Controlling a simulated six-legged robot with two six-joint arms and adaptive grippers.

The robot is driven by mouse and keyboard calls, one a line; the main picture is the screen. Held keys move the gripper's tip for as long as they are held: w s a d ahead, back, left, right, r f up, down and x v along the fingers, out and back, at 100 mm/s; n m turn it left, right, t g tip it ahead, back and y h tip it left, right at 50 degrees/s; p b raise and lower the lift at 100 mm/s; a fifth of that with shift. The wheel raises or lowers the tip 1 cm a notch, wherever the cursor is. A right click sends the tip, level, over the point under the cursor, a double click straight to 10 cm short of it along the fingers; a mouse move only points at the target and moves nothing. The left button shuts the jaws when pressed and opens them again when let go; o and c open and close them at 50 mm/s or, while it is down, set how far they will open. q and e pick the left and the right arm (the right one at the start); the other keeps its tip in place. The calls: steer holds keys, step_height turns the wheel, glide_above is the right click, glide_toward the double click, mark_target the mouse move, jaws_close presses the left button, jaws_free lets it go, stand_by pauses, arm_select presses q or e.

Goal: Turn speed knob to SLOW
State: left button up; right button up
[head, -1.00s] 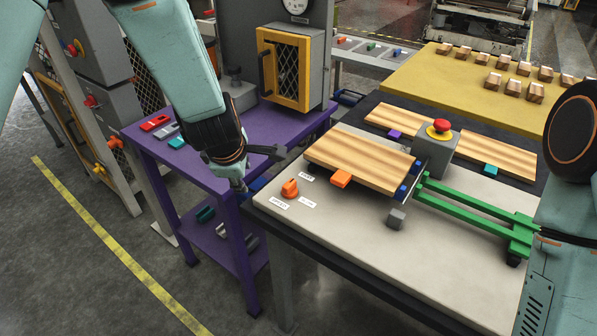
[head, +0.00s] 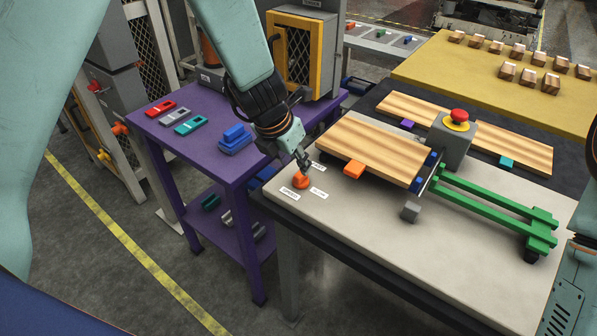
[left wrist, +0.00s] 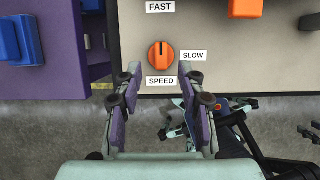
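The orange speed knob (head: 301,181) sits at the near left corner of the beige table top. In the left wrist view the knob (left wrist: 161,55) has its dark mark pointing up toward the FAST label (left wrist: 160,7). The SLOW label (left wrist: 193,56) is to its right and the SPEED label (left wrist: 161,81) is below it. My left gripper (head: 303,163) hangs just above the knob in the head view. In the left wrist view the left gripper (left wrist: 161,80) is open, its fingers apart on either side below the knob, holding nothing. My right gripper is out of view.
A wooden board (head: 372,148) with an orange block (head: 354,169) lies right of the knob. Green rails (head: 490,205) and a red button (head: 458,116) are farther right. A purple table (head: 165,140) with coloured parts stands at left.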

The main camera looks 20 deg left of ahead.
mark_target(299, 174)
arm_select(q)
steer(key=b+x, duration=0.1)
steer(key=x, duration=0.3)
steer(key=shift+w+d+f, duration=0.1)
steer(key=shift+d, duration=0.15)
steer(key=shift+a+f, duration=0.1)
steer(key=shift+f, duration=0.05)
jaws_close()
